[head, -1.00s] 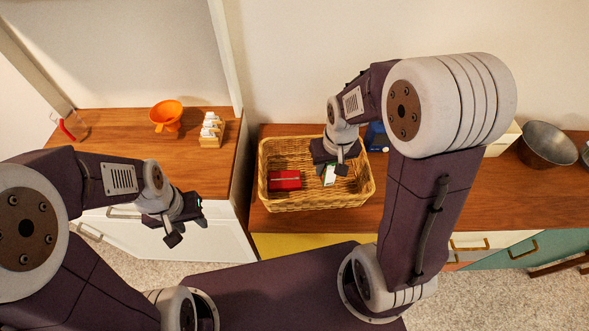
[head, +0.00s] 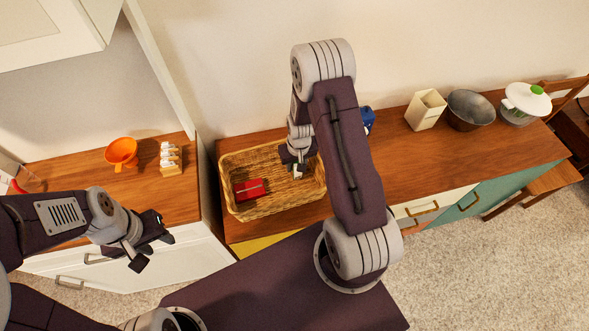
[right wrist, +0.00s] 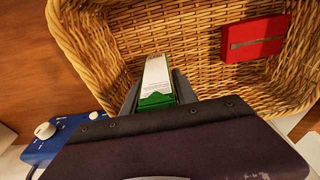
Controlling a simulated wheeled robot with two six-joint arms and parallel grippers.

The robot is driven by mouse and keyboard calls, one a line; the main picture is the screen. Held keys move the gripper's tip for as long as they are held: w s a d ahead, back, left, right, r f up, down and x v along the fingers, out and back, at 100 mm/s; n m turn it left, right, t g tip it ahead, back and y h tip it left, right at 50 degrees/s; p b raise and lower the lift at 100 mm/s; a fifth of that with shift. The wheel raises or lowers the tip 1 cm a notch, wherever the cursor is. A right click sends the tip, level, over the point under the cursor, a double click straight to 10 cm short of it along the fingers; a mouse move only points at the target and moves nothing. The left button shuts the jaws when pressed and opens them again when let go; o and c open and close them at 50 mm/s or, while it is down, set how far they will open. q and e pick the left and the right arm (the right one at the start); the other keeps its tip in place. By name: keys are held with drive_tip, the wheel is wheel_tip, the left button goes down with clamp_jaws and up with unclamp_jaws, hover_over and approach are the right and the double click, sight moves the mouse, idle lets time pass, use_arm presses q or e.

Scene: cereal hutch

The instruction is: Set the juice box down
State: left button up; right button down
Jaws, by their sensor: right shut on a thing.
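The juice box (right wrist: 156,84), a white carton with green print, is between the fingers of my right gripper (right wrist: 156,92) in the right wrist view. My right gripper is shut on it inside the wicker basket (head: 262,212), toward the basket's right side. In the head view the juice box (head: 297,174) shows only as a small pale patch under the gripper. I cannot tell whether it touches the basket floor. My left gripper (head: 153,249) is open and empty, in front of the left white cabinet.
A red box (head: 250,189) lies in the basket's left part; the basket's middle looks free. A blue appliance (right wrist: 55,138) stands beside the basket. A cream container (head: 425,110), a metal bowl (head: 470,110) and a lidded pot (head: 525,103) stand farther right.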

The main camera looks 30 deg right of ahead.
drive_tip(key=shift+f+b, duration=0.3)
drive_tip(key=shift+f, duration=1.15)
drive_tip(key=shift+f, duration=0.15)
drive_tip(key=c, duration=1)
unclamp_jaws()
drive_tip(key=shift+o, duration=0.2)
